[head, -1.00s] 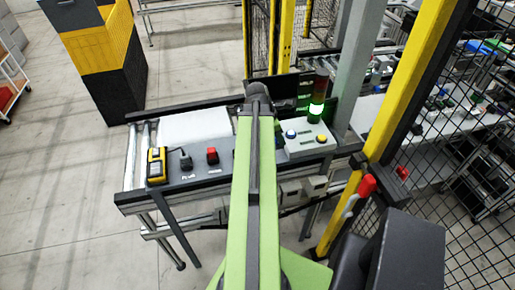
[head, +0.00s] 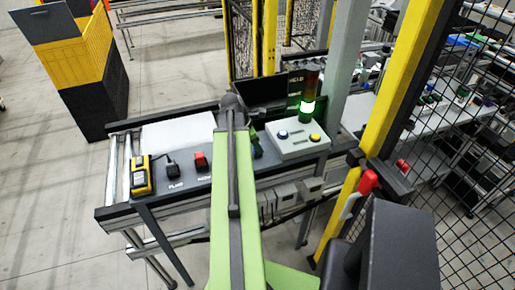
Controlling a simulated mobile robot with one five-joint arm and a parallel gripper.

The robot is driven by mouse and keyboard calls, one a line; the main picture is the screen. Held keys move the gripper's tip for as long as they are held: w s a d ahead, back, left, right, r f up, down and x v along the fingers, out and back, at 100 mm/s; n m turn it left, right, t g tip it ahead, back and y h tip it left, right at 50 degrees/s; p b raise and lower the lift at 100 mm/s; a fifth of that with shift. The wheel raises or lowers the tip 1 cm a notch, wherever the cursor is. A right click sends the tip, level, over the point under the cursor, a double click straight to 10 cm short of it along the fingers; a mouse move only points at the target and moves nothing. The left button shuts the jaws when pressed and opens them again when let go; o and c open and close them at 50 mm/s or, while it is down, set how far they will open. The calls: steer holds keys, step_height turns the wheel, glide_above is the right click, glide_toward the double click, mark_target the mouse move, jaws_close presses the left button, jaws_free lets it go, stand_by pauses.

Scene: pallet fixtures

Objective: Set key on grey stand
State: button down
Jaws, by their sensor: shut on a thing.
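My arm reaches up the middle of the head view over the workbench (head: 208,187), and its dark end joint is above the bench's back half. My gripper's jaws are hidden behind the arm, so I cannot see what they hold. I cannot make out a key. No grey stand can be told apart for certain. A small dark green and blue item (head: 257,146) shows partly just right of the arm; I cannot tell what it is.
On the bench stand a yellow-black device (head: 141,176), a black plug (head: 172,165), a red padlock (head: 201,161), a white panel (head: 178,132) and a button box (head: 298,142). A stack light (head: 308,92) glows green. A yellow post (head: 395,90) and mesh fence stand right.

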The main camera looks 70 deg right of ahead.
steer(key=c, duration=1.3)
jaws_free()
steer(key=shift+f, duration=0.15)
steer(key=shift+r+p, duration=0.45)
steer(key=p+v, duration=1)
steer(key=v, duration=0.1)
steer(key=shift+r, duration=0.15)
steer(key=shift+w+a, duration=0.1)
steer(key=shift+a, duration=0.05)
